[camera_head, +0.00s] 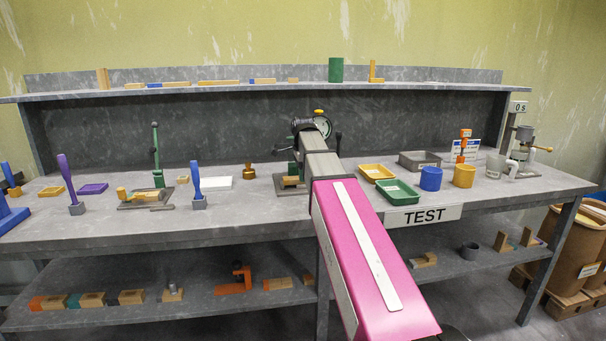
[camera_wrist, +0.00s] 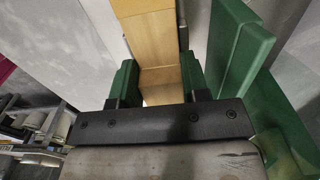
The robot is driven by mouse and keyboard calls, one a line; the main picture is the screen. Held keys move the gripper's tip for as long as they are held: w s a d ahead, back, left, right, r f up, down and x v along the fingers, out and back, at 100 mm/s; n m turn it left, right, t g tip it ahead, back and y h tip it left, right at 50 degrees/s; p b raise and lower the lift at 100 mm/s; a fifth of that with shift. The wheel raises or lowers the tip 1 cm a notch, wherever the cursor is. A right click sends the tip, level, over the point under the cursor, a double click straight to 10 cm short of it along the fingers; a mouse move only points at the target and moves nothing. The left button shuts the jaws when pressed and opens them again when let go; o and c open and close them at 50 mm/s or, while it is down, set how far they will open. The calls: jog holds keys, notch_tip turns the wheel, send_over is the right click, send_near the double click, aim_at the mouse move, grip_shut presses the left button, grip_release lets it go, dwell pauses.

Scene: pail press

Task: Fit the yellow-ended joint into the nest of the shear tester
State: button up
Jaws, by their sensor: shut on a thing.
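In the wrist view my gripper (camera_wrist: 157,80) is shut on a pale wooden joint (camera_wrist: 157,55), which runs away between its green fingers. Close on the right is a green frame (camera_wrist: 240,50), seemingly of the tester. In the head view a green-posted stand on a grey base (camera_head: 283,189), perhaps the shear tester, is partly behind my arm, with a wooden piece (camera_head: 291,181) low on it. My gripper is hidden there. The nest and the joint's seating cannot be made out.
Purple (camera_head: 66,175) and blue (camera_head: 196,180) upright tools stand nearby. Right are a green tray (camera_head: 398,191), a yellow tray (camera_head: 377,171) and blue (camera_head: 431,178) and orange pots (camera_head: 464,175).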

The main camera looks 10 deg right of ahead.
jog(key=shift+f, duration=0.5)
jog(key=o, duration=1.2)
jog(key=shift+o, duration=0.2)
